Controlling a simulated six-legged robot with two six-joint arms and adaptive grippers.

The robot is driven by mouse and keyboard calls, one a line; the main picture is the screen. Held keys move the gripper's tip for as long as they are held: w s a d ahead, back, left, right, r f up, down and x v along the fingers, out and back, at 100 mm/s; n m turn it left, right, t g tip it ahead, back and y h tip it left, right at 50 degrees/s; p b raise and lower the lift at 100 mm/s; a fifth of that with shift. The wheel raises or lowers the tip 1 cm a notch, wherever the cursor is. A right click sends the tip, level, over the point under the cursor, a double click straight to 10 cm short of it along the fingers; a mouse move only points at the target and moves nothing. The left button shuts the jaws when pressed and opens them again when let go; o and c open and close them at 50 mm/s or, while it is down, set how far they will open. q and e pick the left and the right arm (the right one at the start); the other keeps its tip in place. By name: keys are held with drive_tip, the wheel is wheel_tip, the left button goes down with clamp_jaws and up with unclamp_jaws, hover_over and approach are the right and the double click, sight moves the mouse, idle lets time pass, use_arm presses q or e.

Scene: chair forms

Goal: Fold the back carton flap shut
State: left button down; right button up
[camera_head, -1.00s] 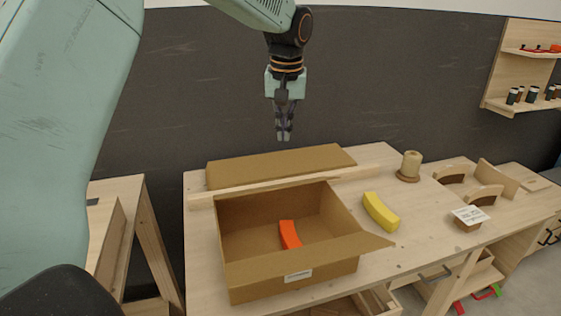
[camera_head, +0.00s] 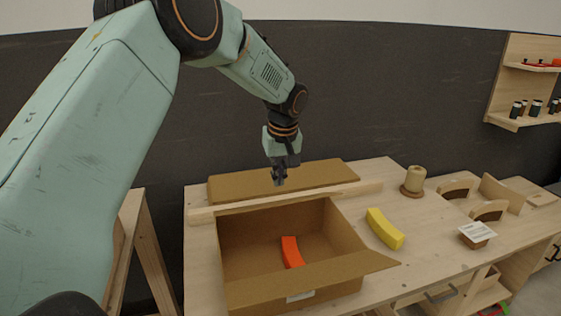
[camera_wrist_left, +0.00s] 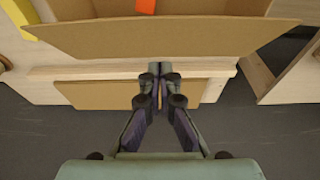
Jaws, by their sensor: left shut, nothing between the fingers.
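The open brown carton (camera_head: 245,290) stands on the workbench with an orange block (camera_head: 291,252) inside. A cardboard panel (camera_head: 325,173) shows behind its rear side, beyond a wooden strip (camera_head: 355,189); I cannot tell whether it joins the carton. The wrist view shows this panel (camera_wrist_left: 100,95), the strip (camera_wrist_left: 212,70) and a wide cardboard face of the carton (camera_wrist_left: 150,38). My left gripper (camera_head: 279,181) is shut and empty, pointing down in front of the panel in the picture. Its fingertips (camera_wrist_left: 160,70) overlap the strip in the wrist view; contact cannot be told. My right gripper is out of view.
A spool (camera_head: 414,179), several curved wooden pieces and a small labelled block (camera_head: 476,236) stand farther right. A wall shelf (camera_head: 515,90) is at upper right. A dark wall (camera_head: 400,90) is behind the workbench.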

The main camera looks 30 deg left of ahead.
sight(282, 203)
use_arm(q)
drive_tip(key=shift+s+d+f, duration=0.4)
drive_tip(key=shift+d+f, duration=0.05)
drive_tip(key=shift+f, duration=0.2)
drive_tip(key=shift+s+d+f, duration=0.4)
drive_tip(key=shift+f, duration=0.2)
drive_tip(key=shift+d+f, duration=0.1)
drive_tip(key=shift+f, duration=0.15)
drive_tip(key=shift+w+f, duration=0.15)
drive_tip(key=shift+f, duration=0.15)
drive_tip(key=shift+s+r, duration=0.15)
drive_tip(key=shift+s, duration=0.1)
drive_tip(key=shift+w+d+f+b, duration=0.15)
drive_tip(key=shift+f+b, duration=0.25)
drive_tip(key=shift+b, duration=0.35)
wheel_tip(282, 203, down, 5)
drive_tip(key=s+d+t+y+b, duration=0.1)
drive_tip(key=s+d+y+b, duration=0.1)
drive_tip(key=b, duration=1)
drive_tip(key=shift+s+d+f+t, duration=0.15)
drive_tip(key=shift+s+t, duration=0.05)
drive_tip(key=shift+t, duration=0.2)
drive_tip(key=shift+s+f, duration=0.1)
